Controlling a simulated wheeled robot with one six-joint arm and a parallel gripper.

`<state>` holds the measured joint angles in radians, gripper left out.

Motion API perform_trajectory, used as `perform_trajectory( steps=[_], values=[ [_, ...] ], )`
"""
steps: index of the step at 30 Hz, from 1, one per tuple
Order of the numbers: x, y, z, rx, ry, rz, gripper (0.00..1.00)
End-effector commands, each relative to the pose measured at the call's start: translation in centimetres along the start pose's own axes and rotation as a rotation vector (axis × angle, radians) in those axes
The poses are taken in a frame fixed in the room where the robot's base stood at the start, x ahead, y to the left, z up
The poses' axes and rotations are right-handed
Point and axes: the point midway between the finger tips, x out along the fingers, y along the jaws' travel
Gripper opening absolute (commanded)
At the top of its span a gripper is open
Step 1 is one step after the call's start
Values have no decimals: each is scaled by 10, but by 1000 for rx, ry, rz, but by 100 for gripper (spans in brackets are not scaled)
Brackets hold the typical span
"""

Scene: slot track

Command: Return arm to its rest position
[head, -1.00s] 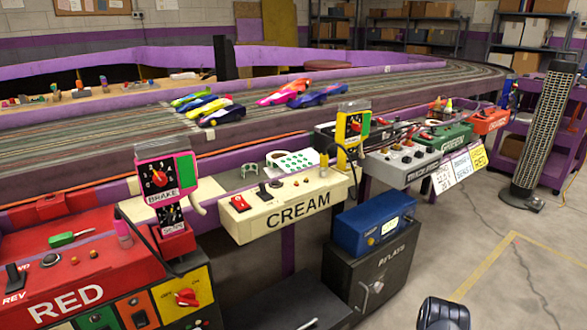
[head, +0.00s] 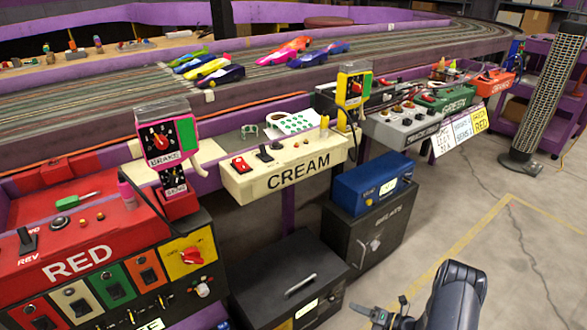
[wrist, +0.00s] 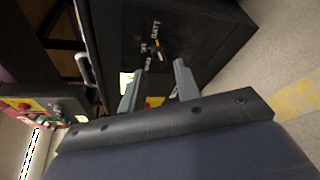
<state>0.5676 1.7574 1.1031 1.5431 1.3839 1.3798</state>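My gripper (wrist: 159,68) shows in the wrist view with its two grey fingers spread apart and nothing held between them. Beyond the fingers is the dark front of a black box with small lettering and a handle. In the head view my dark arm (head: 455,293) is at the bottom edge, right of centre, over the bare floor.
The red station (head: 95,235) and the cream station (head: 285,168) line the track's near side. A black RELAYS box (head: 365,235) with a blue box (head: 375,187) on top stands below. Another black box (head: 290,280) is nearer.

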Motion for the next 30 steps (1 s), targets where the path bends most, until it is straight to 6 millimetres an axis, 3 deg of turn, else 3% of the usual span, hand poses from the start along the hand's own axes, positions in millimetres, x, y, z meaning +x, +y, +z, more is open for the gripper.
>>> perform_trajectory(
  steps=[9, 30],
  values=[
    [60, 0, -1, -11, 0, -6, 31],
    [58, 10, -3, -452, 1, -190, 31]
  ],
)
